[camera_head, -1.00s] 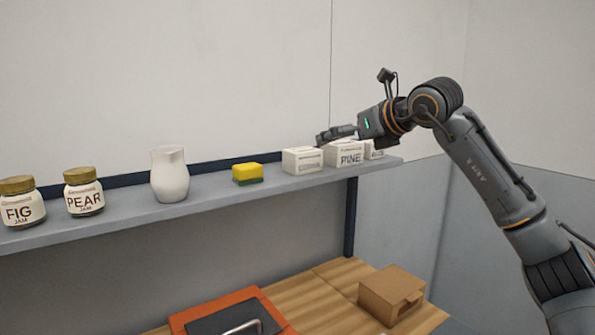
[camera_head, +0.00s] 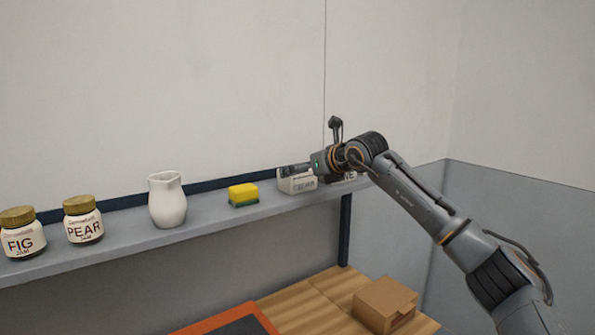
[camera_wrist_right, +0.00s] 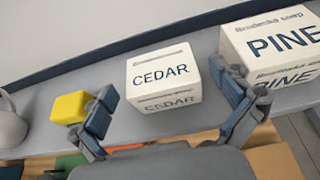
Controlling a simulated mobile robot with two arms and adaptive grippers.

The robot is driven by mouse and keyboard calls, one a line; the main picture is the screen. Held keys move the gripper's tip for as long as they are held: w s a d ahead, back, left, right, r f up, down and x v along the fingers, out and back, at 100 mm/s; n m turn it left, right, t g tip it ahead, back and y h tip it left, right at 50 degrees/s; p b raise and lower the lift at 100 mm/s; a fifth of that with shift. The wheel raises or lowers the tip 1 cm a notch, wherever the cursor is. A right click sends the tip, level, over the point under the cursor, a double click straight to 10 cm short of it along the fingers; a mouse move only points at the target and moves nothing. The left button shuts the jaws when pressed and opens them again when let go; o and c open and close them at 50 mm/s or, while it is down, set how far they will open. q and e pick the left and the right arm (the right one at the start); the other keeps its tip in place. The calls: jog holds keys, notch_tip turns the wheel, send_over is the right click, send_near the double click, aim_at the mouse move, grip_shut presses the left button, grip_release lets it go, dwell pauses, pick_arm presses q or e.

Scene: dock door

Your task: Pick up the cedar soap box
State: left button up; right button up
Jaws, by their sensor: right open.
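The cedar soap box (camera_wrist_right: 163,79) is a white box lettered CEDAR. In the right wrist view it stands on the shelf, between and beyond my right gripper's open fingers (camera_wrist_right: 168,112). The fingers look apart from it. In the head view the cedar soap box (camera_head: 298,185) is partly hidden behind my right gripper (camera_head: 294,170), which is at its top and front. My left gripper is out of view.
The pine soap box (camera_wrist_right: 272,47) stands close right of the cedar box, by the right finger. A yellow and green sponge (camera_head: 243,195) and a white pitcher (camera_head: 167,200) stand to the left on the shelf (camera_head: 110,247). Jam jars (camera_head: 83,220) are farther left. A cardboard box (camera_head: 384,304) is below.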

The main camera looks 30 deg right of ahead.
jog(key=shift+x, duration=0.85)
jog(key=shift+s, duration=0.2)
jog(key=shift+c, duration=1.3)
jog(key=c, duration=1.1)
jog(key=shift+r, duration=0.1)
